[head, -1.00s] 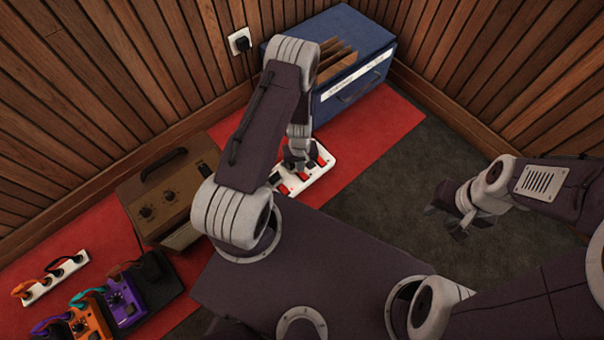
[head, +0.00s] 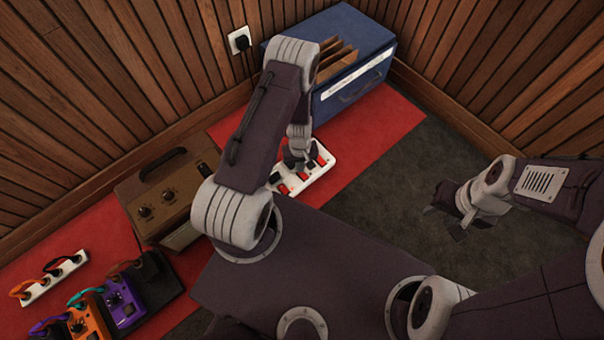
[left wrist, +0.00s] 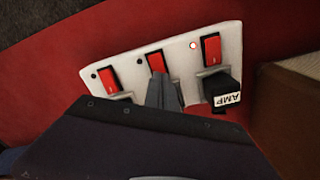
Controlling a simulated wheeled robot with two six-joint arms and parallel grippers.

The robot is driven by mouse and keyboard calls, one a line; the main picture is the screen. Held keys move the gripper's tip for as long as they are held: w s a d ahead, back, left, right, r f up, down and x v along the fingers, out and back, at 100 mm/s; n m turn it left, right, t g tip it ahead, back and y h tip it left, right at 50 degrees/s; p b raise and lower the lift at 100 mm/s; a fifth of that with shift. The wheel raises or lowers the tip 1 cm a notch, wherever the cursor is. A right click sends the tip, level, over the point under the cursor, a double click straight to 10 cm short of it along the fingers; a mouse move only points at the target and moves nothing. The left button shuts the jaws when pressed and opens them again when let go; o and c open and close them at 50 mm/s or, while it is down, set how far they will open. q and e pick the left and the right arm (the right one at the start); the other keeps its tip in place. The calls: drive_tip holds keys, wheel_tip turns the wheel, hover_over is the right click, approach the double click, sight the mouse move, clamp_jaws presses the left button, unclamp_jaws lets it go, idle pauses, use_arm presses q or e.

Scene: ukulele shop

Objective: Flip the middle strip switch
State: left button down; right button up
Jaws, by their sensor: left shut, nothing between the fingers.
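A white power strip (head: 319,173) with three red rocker switches lies on the red mat beyond my base. In the left wrist view, the middle switch (left wrist: 156,62) has the tip of my left gripper (left wrist: 160,80) right at its near end; I cannot tell whether they touch. The left gripper (head: 294,165) is shut and empty, pointing down over the strip. The right switch (left wrist: 211,48) has a lit red light beside it; the dots by the middle and left (left wrist: 107,79) switches are dark. My right gripper (head: 455,215) is held over the dark floor, away from the strip.
A black plug labelled AMP (left wrist: 222,90) sits in the strip below the right switch. A brown amplifier (head: 165,195) stands to the left, a blue crate (head: 375,75) behind. Pedals (head: 125,305) and another strip (head: 55,278) lie at the lower left.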

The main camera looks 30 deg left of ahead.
use_arm(q)
drive_tip(key=shift+f+b, duration=0.6)
drive_tip(key=shift+r, duration=0.1)
wheel_tip(320, 180, up, 7)
drive_tip(key=p, duration=0.7)
idle(0.4)
